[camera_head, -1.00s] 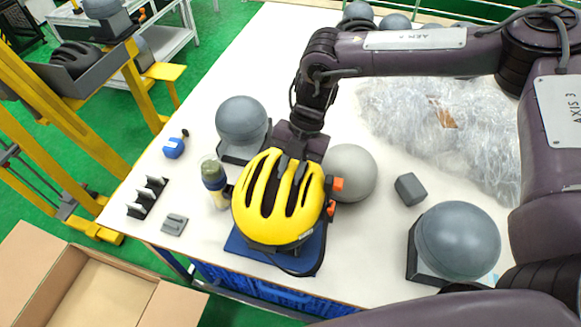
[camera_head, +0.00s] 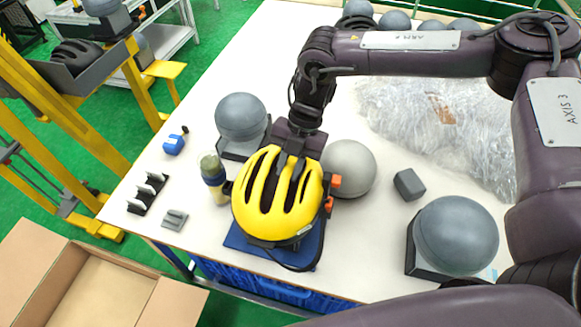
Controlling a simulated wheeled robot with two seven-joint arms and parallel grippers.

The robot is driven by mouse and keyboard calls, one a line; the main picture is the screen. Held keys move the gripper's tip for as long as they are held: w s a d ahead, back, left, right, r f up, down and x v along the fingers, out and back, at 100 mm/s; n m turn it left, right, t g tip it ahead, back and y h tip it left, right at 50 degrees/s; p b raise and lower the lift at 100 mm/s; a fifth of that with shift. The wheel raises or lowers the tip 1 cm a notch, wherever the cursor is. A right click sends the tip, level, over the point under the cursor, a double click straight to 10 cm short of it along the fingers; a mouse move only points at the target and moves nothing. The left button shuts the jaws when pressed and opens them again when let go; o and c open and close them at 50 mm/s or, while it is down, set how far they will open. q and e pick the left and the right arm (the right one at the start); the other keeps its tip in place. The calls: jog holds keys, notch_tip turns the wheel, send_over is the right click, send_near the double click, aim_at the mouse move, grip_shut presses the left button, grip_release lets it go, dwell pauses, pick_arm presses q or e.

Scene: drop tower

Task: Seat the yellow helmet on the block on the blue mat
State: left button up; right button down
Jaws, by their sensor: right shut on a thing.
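The yellow helmet (camera_head: 275,205) with dark vents is over the blue mat (camera_head: 241,243) near the table's front edge. My right gripper (camera_head: 290,166) reaches down from above and is shut on the helmet's back rim, the far side in this view. The helmet covers whatever is under it, so the block on the mat is hidden and I cannot tell how the helmet rests on it. A dark strap hangs at the helmet's near side over the mat. My left gripper is not in view.
Grey domes on dark bases stand behind (camera_head: 241,118) and at the right (camera_head: 455,236). A paler grey ball (camera_head: 348,168) sits close to the helmet's right. A bottle-like tool (camera_head: 213,179) is close on its left. Clear wrap (camera_head: 440,125) lies behind; an open carton (camera_head: 95,280) stands front left.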

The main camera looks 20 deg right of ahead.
jog(key=shift+s+f, duration=0.15)
jog(key=shift+f, duration=0.25)
jog(key=c, duration=1.2)
grip_release()
jog(key=shift+s+d, duration=0.1)
jog(key=shift+d, duration=0.05)
jog(key=c, duration=0.4)
jog(key=shift+o, duration=0.3)
jog(key=shift+r, duration=0.2)
jog(key=shift+w+r+p, duration=0.15)
jog(key=shift+w+p, duration=0.05)
jog(key=shift+p, duration=0.15)
jog(key=shift+w+a+r+p, duration=0.3)
jog(key=shift+w+r+p, duration=0.05)
jog(key=shift+w+r, duration=0.05)
jog(key=shift+s+d+r+p, duration=0.1)
jog(key=shift+s+r+p, duration=0.15)
jog(key=shift+r, duration=0.25)
jog(key=shift+w, duration=0.1)
